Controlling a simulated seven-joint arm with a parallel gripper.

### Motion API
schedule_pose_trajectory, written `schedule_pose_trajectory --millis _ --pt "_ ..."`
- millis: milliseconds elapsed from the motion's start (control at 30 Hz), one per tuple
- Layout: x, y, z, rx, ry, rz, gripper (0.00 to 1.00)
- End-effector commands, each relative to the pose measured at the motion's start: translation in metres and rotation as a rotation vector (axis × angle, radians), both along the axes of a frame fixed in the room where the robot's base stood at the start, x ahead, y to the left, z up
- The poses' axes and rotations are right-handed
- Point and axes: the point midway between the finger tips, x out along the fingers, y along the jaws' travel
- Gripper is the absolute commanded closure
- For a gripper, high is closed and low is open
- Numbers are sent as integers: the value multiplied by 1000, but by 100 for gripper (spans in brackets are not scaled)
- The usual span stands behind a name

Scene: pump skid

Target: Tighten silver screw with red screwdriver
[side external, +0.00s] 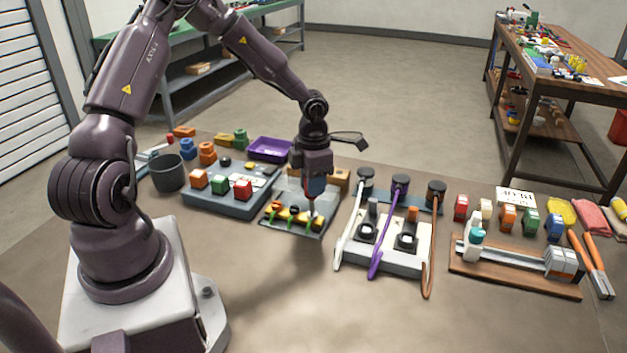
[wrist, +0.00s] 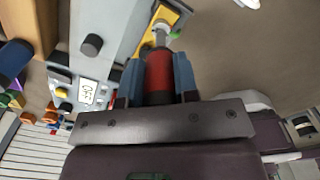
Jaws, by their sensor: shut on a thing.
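My gripper (side external: 314,188) is shut on the red screwdriver (wrist: 158,76), whose red handle sits between the blue fingers in the wrist view. The shaft points away from the gripper to a yellow block (wrist: 178,17) with a green piece beside it. In the side view the gripper points down over the right end of the small dark board (side external: 275,223) that carries yellow blocks and green wires. The screwdriver tip is at or just above the yellow block; I cannot tell whether it touches. The silver screw is not clearly distinguishable at the tip.
A panel with coloured blocks (side external: 228,203) lies left of the board. A white switch box (side external: 385,257) with white, purple and orange cables stands close on the right. A wooden board with a clamp (side external: 515,278) is further right. The table front is clear.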

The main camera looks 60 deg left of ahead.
Motion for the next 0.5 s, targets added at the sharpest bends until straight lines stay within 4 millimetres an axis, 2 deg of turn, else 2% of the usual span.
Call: schedule_pose_trajectory --millis 300,500 --pt "-1 4 1 7 3 0 96" --pt "-1 4 10 7 1 1 96"
